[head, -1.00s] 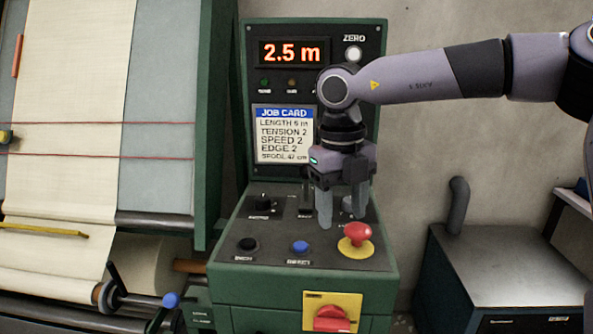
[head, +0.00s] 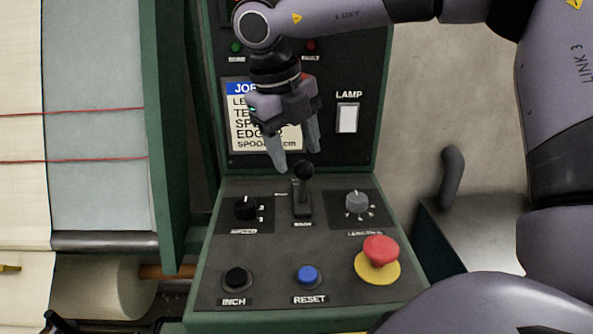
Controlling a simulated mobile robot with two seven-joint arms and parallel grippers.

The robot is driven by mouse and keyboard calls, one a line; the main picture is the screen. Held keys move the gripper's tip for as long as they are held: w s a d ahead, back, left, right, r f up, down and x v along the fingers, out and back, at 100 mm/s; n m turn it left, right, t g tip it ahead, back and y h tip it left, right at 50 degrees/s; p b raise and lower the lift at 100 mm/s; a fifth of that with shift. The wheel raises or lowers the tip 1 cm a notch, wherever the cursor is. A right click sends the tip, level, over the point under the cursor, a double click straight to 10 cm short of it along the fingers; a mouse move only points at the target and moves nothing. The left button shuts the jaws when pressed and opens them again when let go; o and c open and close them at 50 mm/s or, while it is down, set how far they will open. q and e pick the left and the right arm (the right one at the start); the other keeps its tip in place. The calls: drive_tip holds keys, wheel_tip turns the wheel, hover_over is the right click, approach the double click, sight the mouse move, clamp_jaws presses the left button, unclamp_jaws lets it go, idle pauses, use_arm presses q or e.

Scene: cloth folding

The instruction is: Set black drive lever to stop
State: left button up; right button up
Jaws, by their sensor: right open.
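The black drive lever (head: 304,187) stands near the middle of the console top, with a round black knob on its upper end and a slotted base. A label below its base seems to read BACK; the label at its upper left is too small to read. My right gripper (head: 297,161) is open and points down just behind and above the lever's knob. Its fingers are on either side of the knob in the picture; I cannot tell whether they touch it. My left gripper is not in view.
On the console (head: 260,286) are a black dial (head: 246,208), a grey dial (head: 356,204), a black INCH button (head: 236,278), a blue RESET button (head: 307,275) and a red mushroom button (head: 380,250). A job card (head: 262,135) is on the upright panel, partly hidden.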

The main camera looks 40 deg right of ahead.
sight(304, 178)
drive_tip(key=x, duration=0.6)
drive_tip(key=shift+s+f+p, duration=0.15)
drive_tip(key=shift+f+p, duration=0.2)
drive_tip(key=shift+f, duration=0.05)
drive_tip(key=shift+d, duration=0.1)
clamp_jaws()
